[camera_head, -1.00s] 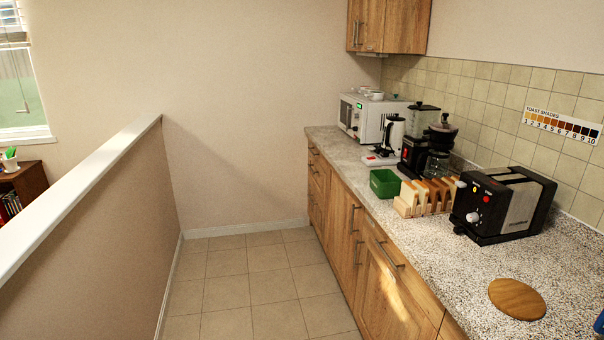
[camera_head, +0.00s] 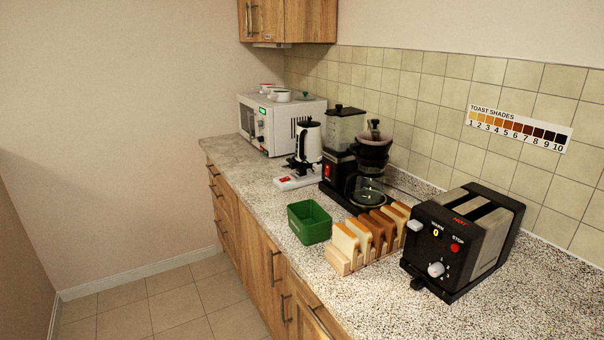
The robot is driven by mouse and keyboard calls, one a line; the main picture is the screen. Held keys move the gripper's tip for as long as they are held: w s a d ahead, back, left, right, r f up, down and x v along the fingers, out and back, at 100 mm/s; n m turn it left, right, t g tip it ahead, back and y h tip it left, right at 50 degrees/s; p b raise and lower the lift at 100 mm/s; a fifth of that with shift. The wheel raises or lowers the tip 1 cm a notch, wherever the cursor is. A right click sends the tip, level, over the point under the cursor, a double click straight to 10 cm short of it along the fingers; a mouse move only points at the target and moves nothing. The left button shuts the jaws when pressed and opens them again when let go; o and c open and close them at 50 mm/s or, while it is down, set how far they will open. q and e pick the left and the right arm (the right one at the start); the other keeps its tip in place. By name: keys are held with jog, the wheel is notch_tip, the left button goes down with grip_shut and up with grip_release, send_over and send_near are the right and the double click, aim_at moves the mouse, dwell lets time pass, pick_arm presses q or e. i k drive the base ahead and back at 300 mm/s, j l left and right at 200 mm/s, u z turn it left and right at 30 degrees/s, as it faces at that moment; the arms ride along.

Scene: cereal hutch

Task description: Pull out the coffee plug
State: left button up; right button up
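The black coffee maker (camera_head: 341,167) with a glass carafe (camera_head: 369,187) stands on the counter behind the toast rack. A white power strip (camera_head: 297,180) with a red switch lies on the counter left of it, in front of the kettle. Something dark sits on the strip near the kettle's base; I cannot tell which plug it is. A dark cord shows behind the carafe on the right, near the wall. Neither of my grippers is in view.
A white kettle (camera_head: 308,141) and a white microwave (camera_head: 277,128) stand farther back. A green box (camera_head: 309,222), a wooden toast rack (camera_head: 343,261) with bread and a black toaster (camera_head: 463,241) stand nearer. The tiled floor (camera_head: 150,306) left of the cabinets is clear.

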aim_at(301, 171)
jog(key=i+j+z, duration=0.2)
jog(key=z, duration=0.3)
jog(key=i+j+z, duration=0.15)
jog(key=j+z, duration=0.15)
jog(key=z, duration=0.2)
jog(key=i+j+z, duration=0.1)
jog(key=j+z, duration=0.2)
jog(key=z, duration=0.15)
jog(key=j+z, duration=0.5)
jog(key=j, duration=2.95)
